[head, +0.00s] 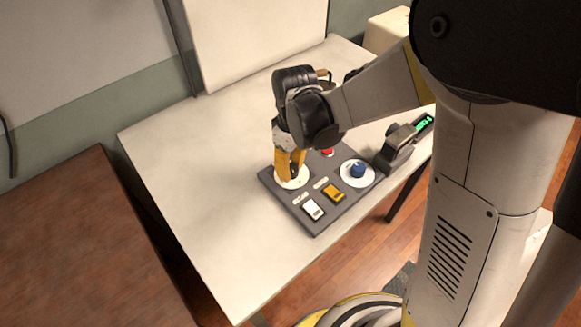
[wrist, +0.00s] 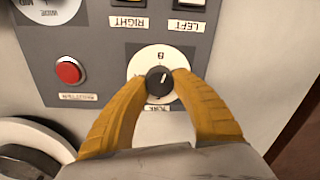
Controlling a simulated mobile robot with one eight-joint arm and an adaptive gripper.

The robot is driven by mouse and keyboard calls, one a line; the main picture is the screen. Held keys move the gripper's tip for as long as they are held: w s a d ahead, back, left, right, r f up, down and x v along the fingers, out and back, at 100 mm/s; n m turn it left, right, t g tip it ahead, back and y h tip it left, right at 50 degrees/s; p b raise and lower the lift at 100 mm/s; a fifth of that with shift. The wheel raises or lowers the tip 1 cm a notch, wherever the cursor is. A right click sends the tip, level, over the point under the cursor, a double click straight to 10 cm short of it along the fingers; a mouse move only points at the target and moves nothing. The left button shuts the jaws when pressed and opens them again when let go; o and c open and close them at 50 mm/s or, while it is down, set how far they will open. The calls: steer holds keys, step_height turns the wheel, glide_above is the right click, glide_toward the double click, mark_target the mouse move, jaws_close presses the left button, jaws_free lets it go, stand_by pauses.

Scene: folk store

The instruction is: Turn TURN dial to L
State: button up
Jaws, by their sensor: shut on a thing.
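The control panel (head: 331,213) lies on the white table. The TURN dial has a white disc (head: 300,183) and a small dark knob, which shows in the wrist view (wrist: 159,82). My gripper (head: 289,172) is over this dial, pointing down. In the wrist view its yellow fingers (wrist: 160,84) are closed on the knob from both sides. A light pointer line on the knob points up and slightly right in the picture. A mark shows on the disc (wrist: 147,55) above the knob. The TURN label is upside down and partly hidden, and I cannot make out an L.
The panel also has a white switch (head: 313,210), an orange switch (head: 333,192), a red button (wrist: 68,72) and a blue dial (head: 358,170). A dark device with a green display (head: 424,122) stands right of the panel. The table's left side is clear.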

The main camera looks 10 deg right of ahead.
mark_target(295, 167)
steer(key=m, duration=0.7)
steer(key=shift+d, duration=0.1)
steer(key=m, duration=0.7)
steer(key=shift+d+t, duration=0.1)
steer(key=shift+t, duration=0.2)
steer(key=o, duration=1.2)
steer(key=shift+r, duration=0.1)
step_height(295, 167, up, 12)
steer(key=shift+d, duration=0.3)
steer(key=shift+s, duration=0.1)
